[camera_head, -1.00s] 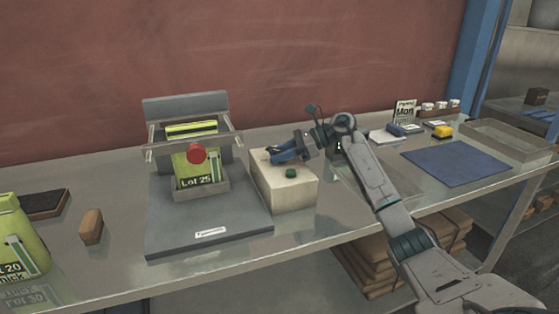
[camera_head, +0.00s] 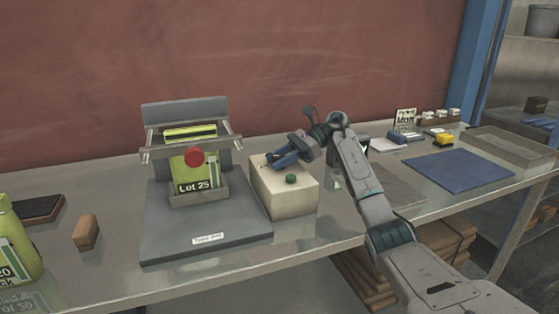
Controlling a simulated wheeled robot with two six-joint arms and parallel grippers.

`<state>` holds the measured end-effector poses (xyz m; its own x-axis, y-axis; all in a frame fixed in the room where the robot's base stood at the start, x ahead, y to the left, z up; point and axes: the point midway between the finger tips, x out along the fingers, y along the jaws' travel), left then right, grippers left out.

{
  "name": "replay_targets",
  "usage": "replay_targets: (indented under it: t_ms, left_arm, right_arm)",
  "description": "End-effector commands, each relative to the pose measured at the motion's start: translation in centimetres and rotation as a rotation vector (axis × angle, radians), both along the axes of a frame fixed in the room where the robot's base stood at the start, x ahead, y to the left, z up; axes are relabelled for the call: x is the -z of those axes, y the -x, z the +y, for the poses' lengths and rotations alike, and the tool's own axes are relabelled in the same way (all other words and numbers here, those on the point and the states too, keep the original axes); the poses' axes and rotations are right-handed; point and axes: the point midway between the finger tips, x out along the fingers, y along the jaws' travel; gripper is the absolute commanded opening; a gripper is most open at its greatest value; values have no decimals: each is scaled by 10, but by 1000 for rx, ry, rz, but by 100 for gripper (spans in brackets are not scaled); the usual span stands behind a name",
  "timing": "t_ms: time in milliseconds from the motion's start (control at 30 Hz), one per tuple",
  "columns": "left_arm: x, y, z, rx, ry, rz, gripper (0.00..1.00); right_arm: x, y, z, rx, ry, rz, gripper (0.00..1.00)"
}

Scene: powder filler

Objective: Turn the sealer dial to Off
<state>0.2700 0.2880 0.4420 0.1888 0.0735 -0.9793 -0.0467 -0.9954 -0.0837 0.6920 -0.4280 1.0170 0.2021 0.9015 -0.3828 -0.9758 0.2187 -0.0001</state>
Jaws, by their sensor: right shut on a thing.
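The sealer's cream control box (camera_head: 288,199) stands on the bench, with a green button (camera_head: 291,179) on top near its front. My right gripper (camera_head: 273,162) reaches down to the back left of the box top. Its blue-grey fingers are shut on the dial, which they and the arm hide, so I cannot read its setting. Left of the box is the grey sealer press (camera_head: 207,222), with a red knob (camera_head: 194,157) on its front. A green bag marked Lot 25 (camera_head: 190,184) stands upright in its tray. My left gripper is out of view.
A green bag (camera_head: 15,246) and a brown block (camera_head: 86,232) stand at the left. A blue mat (camera_head: 458,170), a grey tray (camera_head: 517,147) and a yellow item (camera_head: 443,138) lie at the right. A reddish wall closes the back.

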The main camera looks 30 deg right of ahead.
Motion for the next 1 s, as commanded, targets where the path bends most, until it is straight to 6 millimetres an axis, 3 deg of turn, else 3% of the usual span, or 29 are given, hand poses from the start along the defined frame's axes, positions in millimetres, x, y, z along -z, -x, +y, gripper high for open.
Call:
replay_targets:
  t_ms: [133, 167, 267, 667, 1000]
  left_arm:
    - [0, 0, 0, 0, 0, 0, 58]
    - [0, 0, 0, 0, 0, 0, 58]
    - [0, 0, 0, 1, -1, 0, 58]
    - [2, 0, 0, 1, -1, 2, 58]
    - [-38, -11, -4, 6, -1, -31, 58]
  right_arm:
    - [1, 0, 0, -1, 1, 1, 10]
    - [1, 0, 0, -1, 1, 1, 35]
    - [1, 0, 0, -1, 1, 1, 54]
    - [-3, 1, -8, 1, 0, 1, 55]
    - [-28, 15, -69, 3, -1, 0, 55]
